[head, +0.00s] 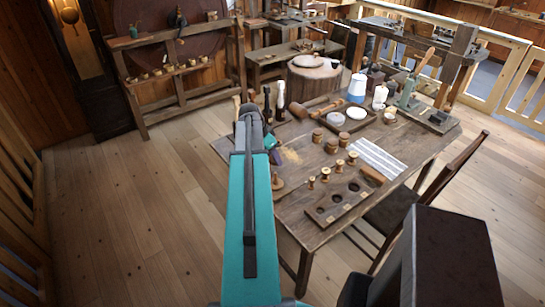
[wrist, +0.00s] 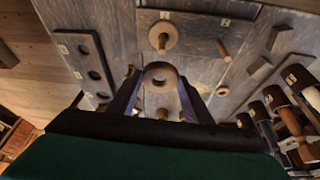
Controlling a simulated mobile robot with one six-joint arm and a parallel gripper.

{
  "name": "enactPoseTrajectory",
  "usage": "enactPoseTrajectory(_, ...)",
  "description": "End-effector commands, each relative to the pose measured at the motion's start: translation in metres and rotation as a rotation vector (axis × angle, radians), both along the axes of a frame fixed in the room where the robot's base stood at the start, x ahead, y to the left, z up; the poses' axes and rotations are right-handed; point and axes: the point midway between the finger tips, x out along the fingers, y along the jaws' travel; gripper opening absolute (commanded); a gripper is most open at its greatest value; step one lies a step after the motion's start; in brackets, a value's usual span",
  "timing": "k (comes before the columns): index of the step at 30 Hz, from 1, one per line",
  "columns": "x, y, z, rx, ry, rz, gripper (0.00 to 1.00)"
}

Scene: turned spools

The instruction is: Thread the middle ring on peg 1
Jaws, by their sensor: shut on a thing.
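My gripper (wrist: 159,82) is shut on a brown wooden ring (wrist: 161,67), held flat between its two fingers in the wrist view, with the ring's hole showing. A peg on a round wooden base (wrist: 163,38) stands just beyond the ring, apart from it. A thinner peg (wrist: 223,50) stands to the right of that. A small label (wrist: 165,15) lies beyond the based peg, but its number is too small to read. In the head view a peg on a round base (head: 277,182) shows right of my arm. My fingers and the ring are hidden there.
A dark board with several round holes (head: 338,203) lies at the table's near edge, and it also shows in the wrist view (wrist: 84,62). Several turned spools (head: 331,146) stand mid-table. Tool handles (wrist: 280,115) crowd the wrist view's right. A chair (head: 425,185) stands at the table's right.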

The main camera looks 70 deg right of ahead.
Motion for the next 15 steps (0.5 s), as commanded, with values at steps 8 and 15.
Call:
enactPoseTrajectory(8, 0.0, 0.0, -0.012, 0.0, 0.0, 0.0, 0.24)
enactPoseTrajectory(15, 0.0, 0.0, -0.028, 0.0, 0.0, 0.0, 0.24)
